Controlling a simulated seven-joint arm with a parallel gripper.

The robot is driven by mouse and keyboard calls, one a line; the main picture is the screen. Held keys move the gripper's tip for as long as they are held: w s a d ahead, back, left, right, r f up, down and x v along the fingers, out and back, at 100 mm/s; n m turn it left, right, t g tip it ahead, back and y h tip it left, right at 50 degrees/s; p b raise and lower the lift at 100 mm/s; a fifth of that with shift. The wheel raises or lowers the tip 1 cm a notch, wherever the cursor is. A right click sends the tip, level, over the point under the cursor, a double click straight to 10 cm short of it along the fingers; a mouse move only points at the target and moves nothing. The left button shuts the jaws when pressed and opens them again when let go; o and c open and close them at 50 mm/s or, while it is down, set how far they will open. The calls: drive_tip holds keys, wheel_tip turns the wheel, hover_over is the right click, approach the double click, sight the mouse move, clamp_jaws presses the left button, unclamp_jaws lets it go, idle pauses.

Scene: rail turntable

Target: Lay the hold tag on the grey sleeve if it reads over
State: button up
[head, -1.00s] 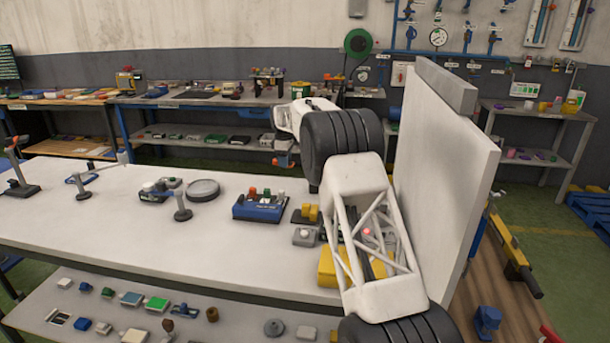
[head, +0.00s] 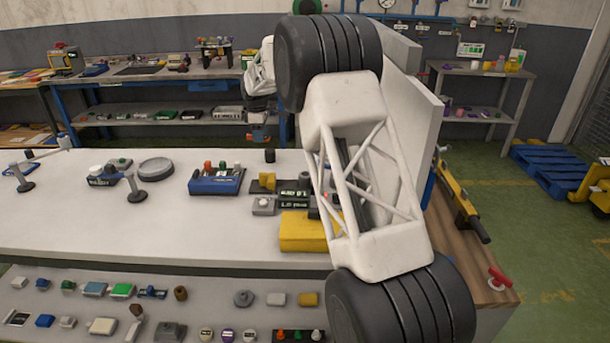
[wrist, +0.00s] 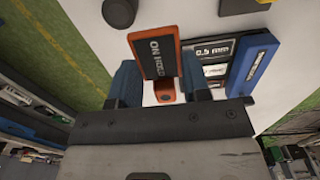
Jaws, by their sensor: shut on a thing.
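My gripper (wrist: 162,80) has blue fingers shut on the orange-edged hold tag (wrist: 158,58), whose dark face reads "ON HOLD". In the head view my gripper (head: 258,132) hangs by the far edge of the white table, with a bit of orange showing at it. A dark display (head: 294,204) with pale green characters stands behind the yellow block, partly covered by my arm; its reading is too small to be sure of. A dark upright cylinder (head: 269,155) stands near the table's far edge. I cannot tell which thing is the grey sleeve.
Beside the tag in the wrist view are a plate marked "0.5 mm" (wrist: 214,50) and a blue labelled block (wrist: 251,64). A blue tray with coloured knobs (head: 216,182) and a yellow block (head: 303,232) are on the table. The table is clear at left front.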

drive_tip(key=s+d, duration=1)
drive_tip(key=s, duration=0.4)
drive_tip(key=s+d+f, duration=0.1)
drive_tip(key=s+d, duration=1)
drive_tip(key=s, duration=0.4)
drive_tip(key=shift+w+a, duration=0.1)
hover_over(307, 174)
drive_tip(key=shift+f, duration=0.75)
drive_tip(key=shift+f, duration=1.75)
drive_tip(key=shift+f, duration=0.15)
drive_tip(key=o, duration=0.9)
